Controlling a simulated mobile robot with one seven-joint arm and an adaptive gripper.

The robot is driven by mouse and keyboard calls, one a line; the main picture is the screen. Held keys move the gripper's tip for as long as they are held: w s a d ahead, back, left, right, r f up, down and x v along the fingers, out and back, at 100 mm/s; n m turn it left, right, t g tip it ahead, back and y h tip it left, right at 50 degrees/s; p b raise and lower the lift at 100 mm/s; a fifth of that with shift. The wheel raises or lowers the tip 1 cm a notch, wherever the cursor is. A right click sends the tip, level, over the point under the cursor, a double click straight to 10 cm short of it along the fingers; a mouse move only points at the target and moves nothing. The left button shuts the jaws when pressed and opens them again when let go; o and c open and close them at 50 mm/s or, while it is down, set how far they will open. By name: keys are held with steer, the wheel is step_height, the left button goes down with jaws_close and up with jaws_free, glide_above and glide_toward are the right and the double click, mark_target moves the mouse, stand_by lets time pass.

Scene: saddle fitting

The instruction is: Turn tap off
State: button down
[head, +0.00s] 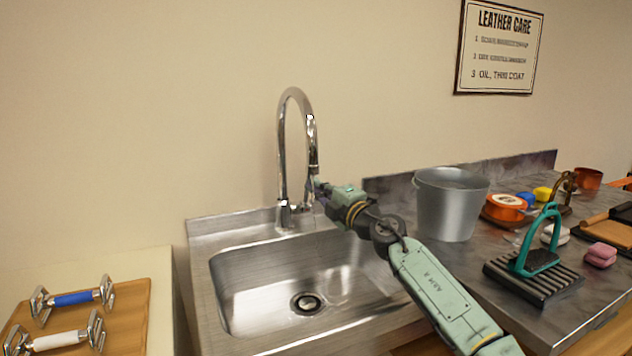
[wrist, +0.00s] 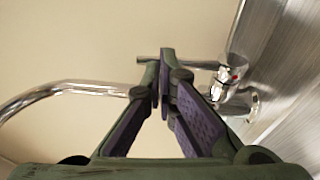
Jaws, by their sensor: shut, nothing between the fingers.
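The chrome gooseneck tap (head: 283,150) stands at the back of the steel sink (head: 205,255). In the wrist view its curved spout (wrist: 60,88) runs off to the left, and its base (wrist: 238,102) with a red dot is at the right. A thin lever (wrist: 200,64) reaches from the tap body to behind my fingertips. My gripper (head: 318,186) is beside the tap, right of its upright pipe. In the wrist view my gripper (wrist: 160,72) is shut and empty, its tips overlapping the lever; I cannot tell whether they touch. Water flow is unclear.
A metal bucket (head: 452,205) stands on the counter right of the sink.

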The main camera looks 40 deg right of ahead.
steer(key=shift+w, duration=0.45)
steer(key=shift+r, duration=0.1)
steer(key=w+p, duration=0.1)
steer(key=r+p, duration=0.1)
steer(key=shift+w+d+p, duration=0.2)
steer(key=shift+w+p, duration=0.2)
steer(key=shift+r, duration=0.1)
